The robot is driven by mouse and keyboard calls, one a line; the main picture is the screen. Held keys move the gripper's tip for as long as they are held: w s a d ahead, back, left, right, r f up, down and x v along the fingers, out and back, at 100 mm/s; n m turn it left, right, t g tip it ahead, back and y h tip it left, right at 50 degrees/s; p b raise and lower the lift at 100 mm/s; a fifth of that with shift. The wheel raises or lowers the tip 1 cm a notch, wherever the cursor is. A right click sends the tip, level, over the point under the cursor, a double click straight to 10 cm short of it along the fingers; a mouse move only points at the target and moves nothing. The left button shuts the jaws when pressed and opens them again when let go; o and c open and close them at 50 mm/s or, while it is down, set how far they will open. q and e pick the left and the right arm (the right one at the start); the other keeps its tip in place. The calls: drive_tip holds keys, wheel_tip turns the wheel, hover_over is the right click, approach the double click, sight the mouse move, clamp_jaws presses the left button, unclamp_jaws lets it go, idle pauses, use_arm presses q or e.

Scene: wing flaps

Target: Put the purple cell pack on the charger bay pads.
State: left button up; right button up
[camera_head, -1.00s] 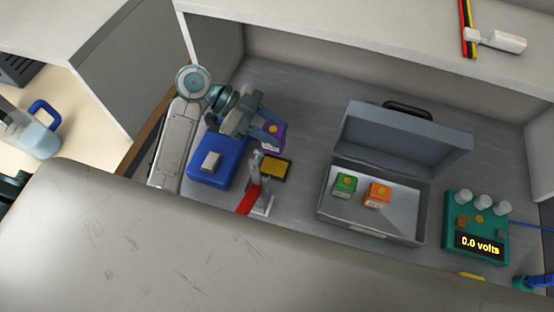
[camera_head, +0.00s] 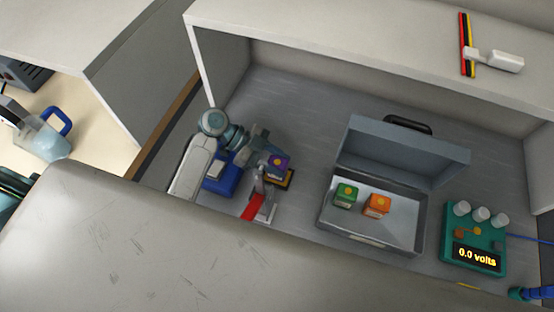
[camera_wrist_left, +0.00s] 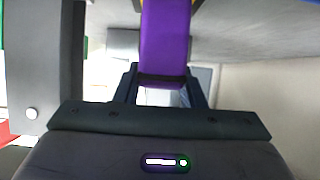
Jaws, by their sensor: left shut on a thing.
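The purple cell pack (camera_head: 279,161) has a yellow dot on top. My left gripper (camera_head: 269,161) is shut on it, and the purple pack (camera_wrist_left: 165,40) also shows between the fingers (camera_wrist_left: 163,84) in the left wrist view. In the head view the pack overlaps the far part of a dark-edged yellow pad (camera_head: 288,180), which looks like the charger bay pads. I cannot tell whether the pack touches the pad or hangs above it. The pack and a clamp hide part of the pad.
A grey clamp (camera_head: 267,208) with a red handle (camera_head: 252,207) stands in front of the pad. A blue block (camera_head: 223,184) is left of it. An open grey case (camera_head: 325,216) holds green (camera_head: 346,194) and orange (camera_head: 377,205) packs. A teal meter (camera_head: 480,232) reads 0.0 volts.

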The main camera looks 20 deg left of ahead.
use_arm(q)
drive_tip(key=shift+f, duration=0.15)
drive_tip(key=o, duration=1.2)
drive_tip(key=shift+r, duration=0.25)
drive_tip(key=shift+a, duration=0.3)
drive_tip(key=b+v, duration=0.4)
drive_tip(key=v, duration=0.6)
drive_tip(key=shift+a, duration=0.1)
drive_tip(key=shift+a+r+b, duration=0.3)
drive_tip(key=shift+a+r, duration=0.05)
drive_tip(key=shift+a, duration=0.15)
